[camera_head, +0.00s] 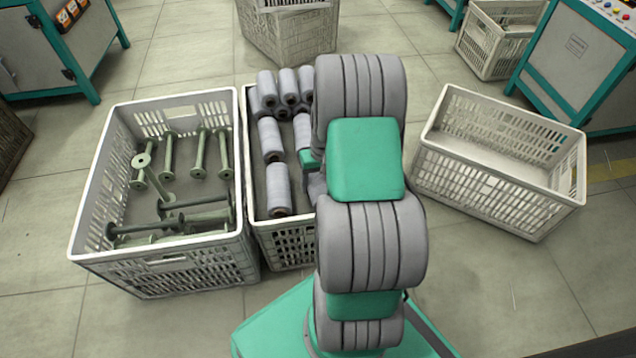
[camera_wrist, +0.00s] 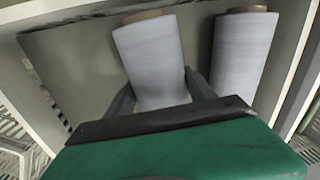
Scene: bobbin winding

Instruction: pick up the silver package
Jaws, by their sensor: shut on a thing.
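The silver packages are grey-white wound bobbins. Several (camera_head: 269,139) lie or stand in the middle crate (camera_head: 252,215), some stacked at its far end. In the wrist view my gripper (camera_wrist: 160,100) has its two fingers on either side of one silver package (camera_wrist: 150,55), shut on it. A second silver package (camera_wrist: 243,50) is close by on the right, apart from the fingers. In the head view my arm hides the gripper's fingertips and the right part of the middle crate, so I cannot tell there which package is held.
A crate (camera_head: 90,200) of bare green bobbins stands on the left, close beside the middle crate. An empty crate (camera_head: 500,185) stands on the right. Another crate (camera_head: 290,35) is behind. Green-framed machines (camera_head: 575,70) stand at the far sides. The floor between is clear.

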